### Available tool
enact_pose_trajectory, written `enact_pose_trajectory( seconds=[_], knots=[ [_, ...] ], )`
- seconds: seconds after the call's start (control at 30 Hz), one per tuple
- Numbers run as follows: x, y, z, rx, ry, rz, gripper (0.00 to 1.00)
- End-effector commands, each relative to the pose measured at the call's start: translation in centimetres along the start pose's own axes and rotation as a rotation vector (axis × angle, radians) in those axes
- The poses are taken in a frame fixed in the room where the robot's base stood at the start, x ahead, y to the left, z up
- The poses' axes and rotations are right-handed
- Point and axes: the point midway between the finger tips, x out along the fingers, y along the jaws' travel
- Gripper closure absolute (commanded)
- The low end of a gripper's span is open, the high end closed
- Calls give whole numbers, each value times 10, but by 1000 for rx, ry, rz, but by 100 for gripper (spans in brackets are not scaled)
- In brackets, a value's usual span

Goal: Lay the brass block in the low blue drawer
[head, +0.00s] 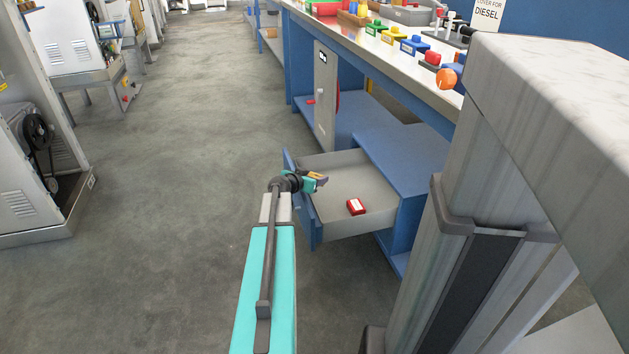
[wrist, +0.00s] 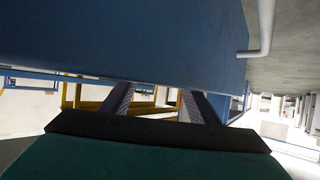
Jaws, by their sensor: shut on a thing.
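The low blue drawer (head: 312,212) stands pulled out of the blue bench in the head view, with a blue front and a pale grey inside. My gripper (head: 319,180) shows small near the drawer's front edge and seems to be above the drawer; its height cannot be told. It is shut on a small brownish-gold piece, the brass block (head: 315,174), partly hidden by the jaws. In the wrist view, my two dark fingers (wrist: 158,104) reach behind a wide blue panel (wrist: 130,40) with a pale bar handle (wrist: 265,30). The block cannot be made out there.
A red box with a white label (head: 356,206) lies on the drawer floor, with bare floor around it. The blue shelf (head: 400,150) and grey cabinet door (head: 325,97) are behind. The bench top (head: 385,45) carries several coloured items. Open concrete floor lies left.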

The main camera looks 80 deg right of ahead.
Motion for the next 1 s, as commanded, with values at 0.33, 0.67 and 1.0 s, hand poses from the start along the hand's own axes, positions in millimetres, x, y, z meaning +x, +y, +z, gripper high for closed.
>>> enact_pose_trajectory(
  seconds=[0.33,0.67,1.0],
  knots=[
    [1,0,4,-4,-6,2,27],
    [0,0,2,-3,-4,2,27],
    [-5,0,-9,-3,-3,2,27]
  ],
)
